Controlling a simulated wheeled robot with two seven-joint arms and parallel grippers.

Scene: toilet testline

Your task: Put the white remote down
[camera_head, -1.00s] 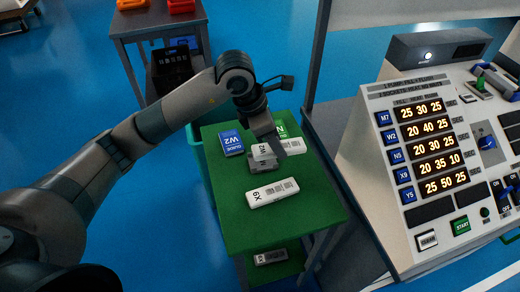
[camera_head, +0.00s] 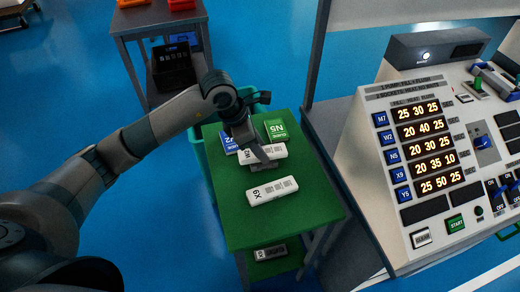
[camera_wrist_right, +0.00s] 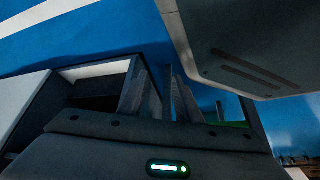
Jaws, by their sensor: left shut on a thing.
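My left gripper (camera_head: 261,151) points down over the green table and is shut on a white remote (camera_head: 275,150). The fingers cover the middle of this remote. It lies level, at or just above the table top; I cannot tell whether it touches. Another white remote (camera_head: 272,190), marked X9, lies on the table nearer to me, apart from the gripper. My right gripper (camera_wrist_right: 163,88) shows in the right wrist view with its fingers apart and nothing between them.
The green table (camera_head: 300,215) has bare room at its front and right. A blue box (camera_head: 229,141) and a green N5 box (camera_head: 277,129) stand behind the held remote. Another white remote (camera_head: 270,252) is on the lower shelf. The control console (camera_head: 425,150) stands at the right.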

